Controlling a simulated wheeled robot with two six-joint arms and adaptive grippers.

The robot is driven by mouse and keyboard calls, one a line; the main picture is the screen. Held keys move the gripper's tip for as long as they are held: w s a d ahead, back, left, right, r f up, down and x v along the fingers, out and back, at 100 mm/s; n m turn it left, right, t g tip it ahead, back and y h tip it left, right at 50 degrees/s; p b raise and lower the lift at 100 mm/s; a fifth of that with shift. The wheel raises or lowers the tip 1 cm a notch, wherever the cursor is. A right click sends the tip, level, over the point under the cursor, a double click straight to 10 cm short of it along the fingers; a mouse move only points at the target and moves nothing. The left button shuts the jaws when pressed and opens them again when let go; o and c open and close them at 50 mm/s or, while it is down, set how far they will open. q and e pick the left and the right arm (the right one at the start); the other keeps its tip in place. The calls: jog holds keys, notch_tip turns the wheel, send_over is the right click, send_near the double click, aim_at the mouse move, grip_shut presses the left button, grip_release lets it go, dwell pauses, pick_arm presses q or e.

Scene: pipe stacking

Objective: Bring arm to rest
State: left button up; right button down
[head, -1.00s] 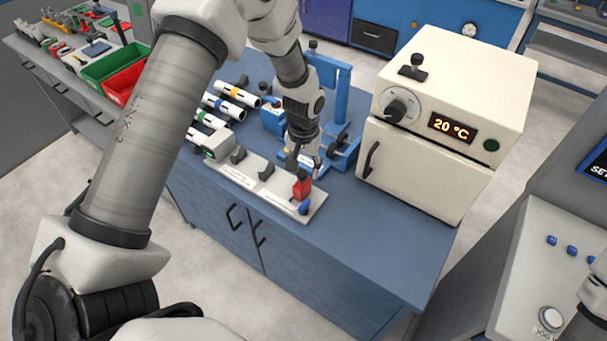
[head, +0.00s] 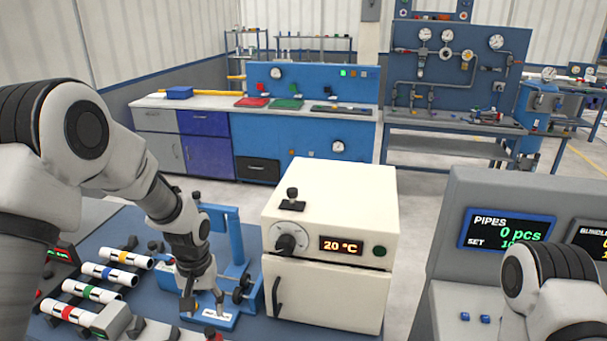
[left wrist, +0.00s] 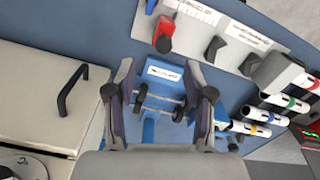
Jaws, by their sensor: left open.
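My left gripper (head: 203,304) points down over the blue workbench in the head view, in front of a blue stand (head: 238,250). In the left wrist view the left gripper (left wrist: 160,93) is open, with its two dark fingers apart and nothing held. The blue stand's base with black rollers (left wrist: 160,105) and a labelled plate (left wrist: 164,74) shows between the fingers, below them. I cannot tell whether the fingers touch it. Part of my right arm shows at the lower right of the head view; its gripper is out of view.
White pipes with coloured bands (head: 103,272) lie left of the gripper. A cream oven (head: 330,240) reading 20 °C stands close on the right. A red clamp (left wrist: 163,35) sits on a pale fixture in the wrist view. A counter console (head: 510,232) stands farther right.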

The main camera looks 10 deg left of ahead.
pick_arm(q)
jog(key=s+d+f+m+b, duration=0.2)
jog(key=s+d+f, duration=0.1)
jog(key=s+f, duration=2.1)
jog(key=s, duration=0.3)
jog(key=shift+b, duration=0.35)
jog(key=shift+s+d+f, duration=0.1)
